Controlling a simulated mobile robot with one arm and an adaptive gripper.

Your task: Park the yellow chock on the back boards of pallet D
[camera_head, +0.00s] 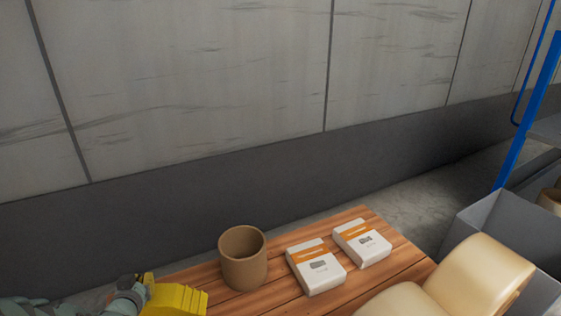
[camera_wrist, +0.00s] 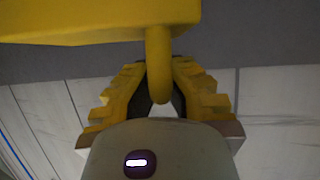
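The yellow chock (camera_head: 180,300) shows at the bottom left in the camera_head view, at the left front of the wooden boards (camera_head: 213,277), partly cut off by the frame. In the camera_wrist view the chock (camera_wrist: 90,22) fills the top, with a rounded yellow handle (camera_wrist: 159,62) reaching down from it. My gripper (camera_wrist: 161,88) has its two ridged fingers closed in on that handle from both sides. In the camera_head view my gripper (camera_head: 138,292) is just left of the chock. Whether the chock touches the boards is hidden. No pallet letter is visible.
A brown cylindrical cup (camera_head: 243,262) and two white-and-orange boxes (camera_head: 316,268) (camera_head: 361,244) stand on the boards. Cream rounded blocks (camera_head: 480,278) are at the lower right, near a grey bin (camera_head: 490,222). A blue frame (camera_head: 525,110) stands far right. A wall (camera_head: 200,90) runs behind.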

